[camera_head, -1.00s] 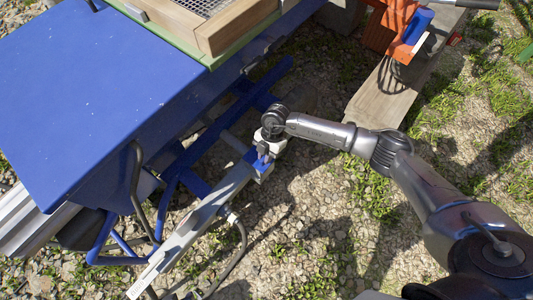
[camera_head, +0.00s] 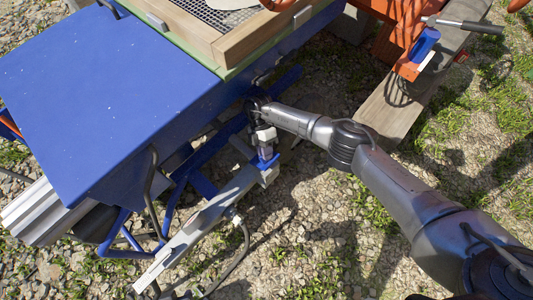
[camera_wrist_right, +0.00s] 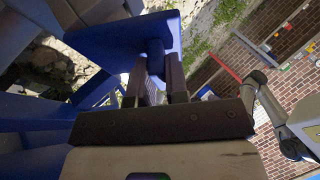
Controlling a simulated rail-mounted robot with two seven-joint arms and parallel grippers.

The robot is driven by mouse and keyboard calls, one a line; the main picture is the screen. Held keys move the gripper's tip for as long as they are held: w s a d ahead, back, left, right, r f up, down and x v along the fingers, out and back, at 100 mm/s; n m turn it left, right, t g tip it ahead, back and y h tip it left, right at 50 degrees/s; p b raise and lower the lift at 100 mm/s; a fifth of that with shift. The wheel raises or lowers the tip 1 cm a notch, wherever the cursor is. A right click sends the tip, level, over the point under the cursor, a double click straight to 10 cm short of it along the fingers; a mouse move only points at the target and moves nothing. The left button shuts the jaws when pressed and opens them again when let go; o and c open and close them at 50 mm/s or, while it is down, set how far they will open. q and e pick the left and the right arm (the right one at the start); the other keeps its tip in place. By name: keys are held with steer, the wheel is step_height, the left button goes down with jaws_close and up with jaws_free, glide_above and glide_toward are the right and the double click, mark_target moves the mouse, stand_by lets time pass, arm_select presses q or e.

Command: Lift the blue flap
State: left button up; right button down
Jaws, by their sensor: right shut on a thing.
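A large blue panel (camera_head: 100,90) lies flat at the upper left of the head view. A small blue piece (camera_head: 266,161) sits at the upper end of a slanted grey bar (camera_head: 205,220). My right gripper (camera_head: 265,151) is at this small piece. In the wrist view the right gripper (camera_wrist_right: 155,75) is shut on a dark blue peg-like part (camera_wrist_right: 155,58) in front of a blue plate (camera_wrist_right: 115,48). I cannot tell whether the panel or the small piece is the flap. My left gripper is out of view.
A wood-framed mesh tray (camera_head: 240,45) stands on a green-edged surface behind the panel. A wooden beam (camera_head: 395,110) and an orange frame (camera_head: 390,38) are at the upper right. Blue tubes (camera_head: 190,165) run under the panel. Gravel with grass (camera_head: 320,225) is open at the lower right.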

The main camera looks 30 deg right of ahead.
steer(key=shift+r, duration=0.1)
stand_by(0.3)
steer(key=c, duration=1.1)
jaws_free()
steer(key=shift+s, duration=0.1)
